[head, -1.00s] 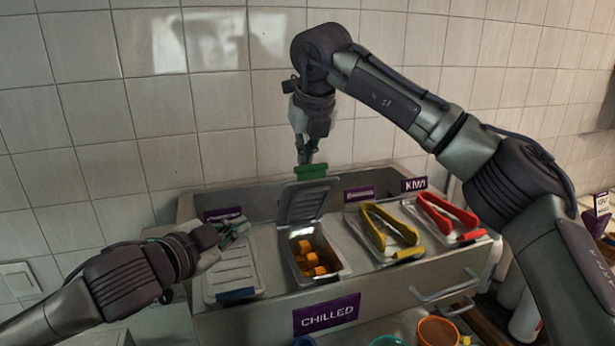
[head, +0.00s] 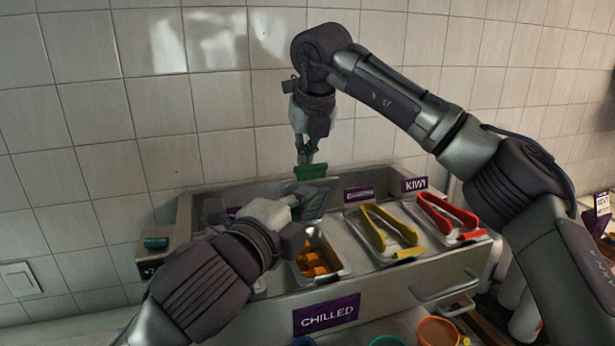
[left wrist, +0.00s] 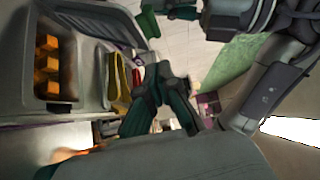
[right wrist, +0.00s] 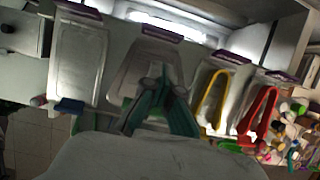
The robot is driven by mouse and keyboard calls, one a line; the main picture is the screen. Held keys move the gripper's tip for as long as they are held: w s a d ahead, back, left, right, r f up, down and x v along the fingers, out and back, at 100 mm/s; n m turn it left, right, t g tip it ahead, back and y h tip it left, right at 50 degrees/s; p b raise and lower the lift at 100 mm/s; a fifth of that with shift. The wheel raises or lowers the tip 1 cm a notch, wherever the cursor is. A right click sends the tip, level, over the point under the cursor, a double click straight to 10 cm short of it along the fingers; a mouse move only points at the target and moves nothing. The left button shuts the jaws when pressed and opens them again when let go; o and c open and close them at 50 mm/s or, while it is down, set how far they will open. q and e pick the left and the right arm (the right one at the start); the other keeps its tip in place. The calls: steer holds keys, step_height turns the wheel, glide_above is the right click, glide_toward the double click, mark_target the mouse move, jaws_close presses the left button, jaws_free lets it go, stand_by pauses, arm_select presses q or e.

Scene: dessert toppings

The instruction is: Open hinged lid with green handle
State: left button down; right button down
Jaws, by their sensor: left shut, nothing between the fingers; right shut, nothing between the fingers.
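The hinged lid (head: 313,200) stands raised at the back of its bin, its green handle (head: 311,171) at the top. The open bin (head: 338,258) holds several orange cubes (head: 313,261). My right gripper (head: 306,158) is shut and empty just above the handle; whether they touch is unclear. My left gripper (head: 298,196) is shut and empty in front of the raised lid, by its left side; contact is unclear. Its dark green fingers (left wrist: 157,98) show in the left wrist view, right of the cubes. My right fingers (right wrist: 163,100) overlap the lid (right wrist: 138,62) in the right wrist view.
Yellow tongs (head: 388,228) and red tongs (head: 447,213) lie on lids to the right. A closed lid with a blue handle (right wrist: 69,105) is largely behind my left arm in the head view. A tiled wall stands close behind; an orange cup (head: 438,331) is below.

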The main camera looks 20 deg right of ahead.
mark_target(307, 167)
arm_select(q)
steer(key=w+d, duration=0.1)
steer(key=w, duration=0.1)
steer(key=w+d, duration=0.1)
steer(key=w, duration=0.1)
steer(key=w+d, duration=0.1)
steer(key=w, duration=0.1)
steer(key=shift+w+d+f, duration=0.1)
steer(key=shift+w, duration=0.05)
arm_select(e)
steer(key=shift+d, duration=0.1)
arm_select(q)
steer(key=shift+w+a, duration=0.2)
steer(key=shift+w, duration=0.3)
steer(key=shift+d, duration=0.1)
steer(key=shift+w, duration=0.2)
steer(key=shift+w+r, duration=0.4)
steer(key=shift+w, duration=0.25)
steer(key=shift+w+f+n, duration=0.1)
steer(key=shift+n, duration=0.2)
arm_select(e)
steer(key=shift+s, duration=0.1)
